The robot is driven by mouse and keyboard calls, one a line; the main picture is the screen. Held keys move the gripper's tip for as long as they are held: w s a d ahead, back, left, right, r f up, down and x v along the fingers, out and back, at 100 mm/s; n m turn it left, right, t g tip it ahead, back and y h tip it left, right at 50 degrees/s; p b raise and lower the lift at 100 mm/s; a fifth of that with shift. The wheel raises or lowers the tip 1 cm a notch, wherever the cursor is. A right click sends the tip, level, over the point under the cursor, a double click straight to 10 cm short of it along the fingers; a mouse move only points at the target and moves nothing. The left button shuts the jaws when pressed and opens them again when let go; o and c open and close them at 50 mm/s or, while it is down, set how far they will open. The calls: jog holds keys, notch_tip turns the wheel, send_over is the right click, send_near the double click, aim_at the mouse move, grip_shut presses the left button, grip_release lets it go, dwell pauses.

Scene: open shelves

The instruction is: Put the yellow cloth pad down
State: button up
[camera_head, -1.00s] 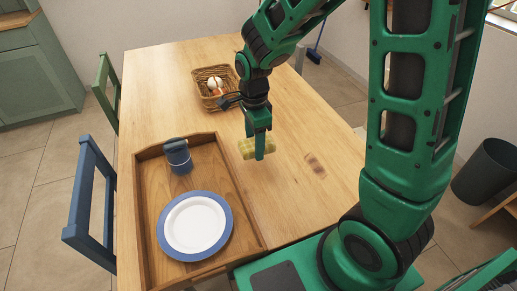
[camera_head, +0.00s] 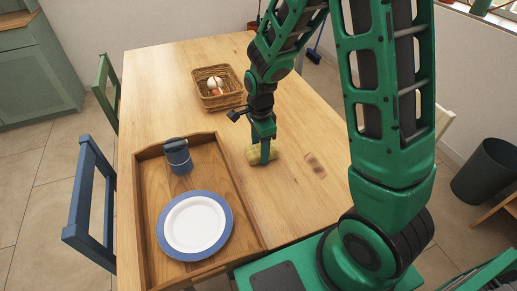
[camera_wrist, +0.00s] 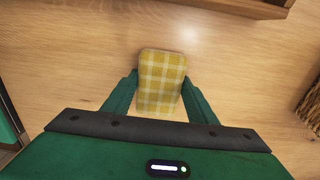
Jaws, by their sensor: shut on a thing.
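The yellow checked cloth pad (camera_head: 258,156) is held low at the table, right of the tray, in the head view. Whether it touches the wood cannot be told. My gripper (camera_head: 265,152) points down and is shut on the pad. In the wrist view the pad (camera_wrist: 162,80) sits between my two green fingers (camera_wrist: 160,95), with bare wood beyond it. The wooden table (camera_head: 290,215) is clear around the pad.
A wooden tray (camera_head: 150,225) holds a blue-rimmed plate (camera_head: 195,225) and a blue mug (camera_head: 178,157), close to the left of the pad. A wicker basket (camera_head: 214,103) with eggs or similar round things stands behind. Open wood lies to the right.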

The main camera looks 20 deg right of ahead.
jog(key=shift+f, duration=0.2)
jog(key=o, duration=1.4)
jog(key=shift+s+f, duration=0.2)
jog(key=shift+s, duration=0.05)
jog(key=r, duration=1.3)
jog(key=shift+w, duration=0.25)
